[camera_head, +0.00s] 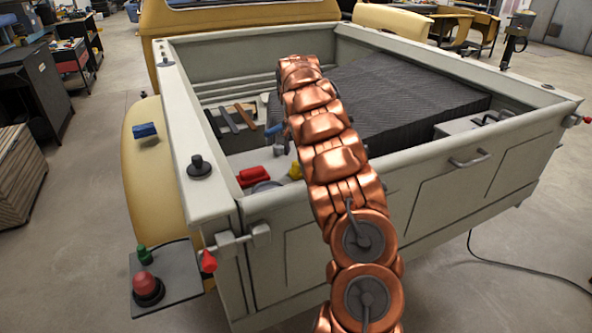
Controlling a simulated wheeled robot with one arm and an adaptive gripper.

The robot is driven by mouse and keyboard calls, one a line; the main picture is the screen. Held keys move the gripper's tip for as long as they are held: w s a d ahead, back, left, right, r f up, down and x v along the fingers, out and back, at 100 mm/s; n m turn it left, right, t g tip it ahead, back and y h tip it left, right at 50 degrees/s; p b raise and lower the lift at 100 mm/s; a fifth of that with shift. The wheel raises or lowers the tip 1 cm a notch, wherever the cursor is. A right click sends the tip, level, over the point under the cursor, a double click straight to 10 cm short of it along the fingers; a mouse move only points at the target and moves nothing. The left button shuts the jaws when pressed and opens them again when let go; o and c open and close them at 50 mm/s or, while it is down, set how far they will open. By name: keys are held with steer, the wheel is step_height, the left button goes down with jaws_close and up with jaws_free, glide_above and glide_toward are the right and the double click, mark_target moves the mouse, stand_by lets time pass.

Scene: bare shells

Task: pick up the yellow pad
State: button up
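A small yellow object (295,171) shows in the truck bed, just left of my arm. My arm hides part of it, so I cannot tell its full shape or whether it is the yellow pad. It lies near a red object (253,176) and a round grey piece (266,186). My copper arm reaches up from the bottom of the picture over the tailgate and into the bed. My gripper is hidden beyond the far end of the arm, and I cannot see its fingers.
The truck bed's pale walls (185,140) stand around these things. A dark ribbed cover (415,95) fills much of the right of the bed. Flat tools (244,117) lie at the left. A blue block (144,130) rests on the yellow fender. A wooden crate (18,180) stands far left.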

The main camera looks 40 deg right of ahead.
mark_target(297, 163)
steer(key=shift+w+d+f+p, duration=0.15)
steer(key=shift+f+p, duration=0.55)
steer(key=shift+f, duration=0.7)
steer(key=shift+w+f+p, duration=0.25)
steer(key=shift+f+p, duration=0.45)
steer(key=shift+f, duration=0.7)
steer(key=shift+c, duration=0.2)
steer(key=c, duration=1)
